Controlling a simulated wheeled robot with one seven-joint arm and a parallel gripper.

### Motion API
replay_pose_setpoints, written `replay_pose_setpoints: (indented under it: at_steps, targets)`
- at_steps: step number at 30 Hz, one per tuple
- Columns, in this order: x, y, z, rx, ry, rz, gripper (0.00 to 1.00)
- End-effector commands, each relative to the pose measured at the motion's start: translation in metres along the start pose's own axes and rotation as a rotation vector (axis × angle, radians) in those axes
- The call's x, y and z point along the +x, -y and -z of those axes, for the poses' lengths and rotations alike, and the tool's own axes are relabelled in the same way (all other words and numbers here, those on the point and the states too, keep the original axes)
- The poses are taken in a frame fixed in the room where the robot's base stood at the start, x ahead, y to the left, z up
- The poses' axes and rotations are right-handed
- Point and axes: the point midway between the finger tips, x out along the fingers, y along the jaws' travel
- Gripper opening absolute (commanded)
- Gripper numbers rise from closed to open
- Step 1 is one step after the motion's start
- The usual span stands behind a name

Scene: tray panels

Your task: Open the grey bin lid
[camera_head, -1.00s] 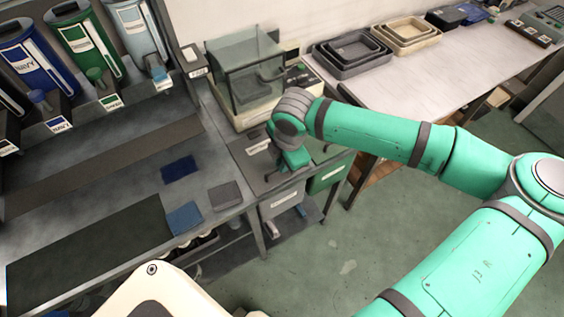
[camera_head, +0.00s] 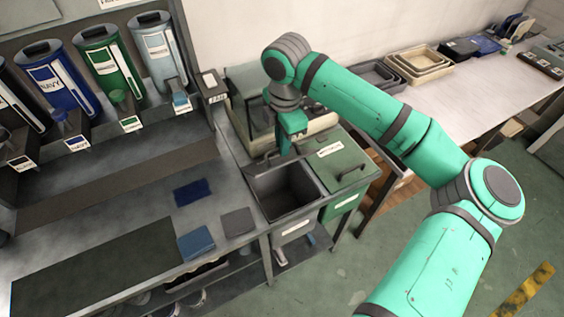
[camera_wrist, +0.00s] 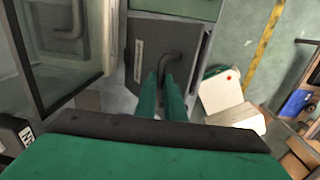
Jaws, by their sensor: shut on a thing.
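The grey bin (camera_head: 300,214) stands at the right end of the counter, and its dark inside is open to view. Its grey lid stands raised at the back of the bin, mostly hidden by my arm in the head view. In the wrist view the lid (camera_wrist: 139,82) is a dark panel with a pale label and a bent handle (camera_wrist: 184,62). My gripper (camera_wrist: 166,82) is shut on that handle. In the head view my gripper (camera_head: 287,150) is above the bin's back edge. The exact fingertip contact is small and dark.
A green bin with a closed lid (camera_head: 347,172) stands just right of the grey one. A clear-walled box (camera_head: 243,82) stands close behind, and shows at left in the wrist view. Blue and grey cloth squares (camera_head: 196,242) lie on the counter at left.

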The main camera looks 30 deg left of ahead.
Motion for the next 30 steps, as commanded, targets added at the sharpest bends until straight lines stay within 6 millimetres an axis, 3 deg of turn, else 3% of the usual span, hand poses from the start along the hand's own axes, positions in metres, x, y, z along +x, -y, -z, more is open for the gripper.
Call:
replay_pose_setpoints:
  at_steps: [6,15,30]
  targets:
    - [-0.008,-0.036,0.003,-0.003,-0.008,0.0,0.0]
    - [-0.014,-0.068,0.003,-0.003,-0.007,0.007,0.0]
    - [-0.015,-0.081,0.003,-0.005,-0.007,0.01,0.0]
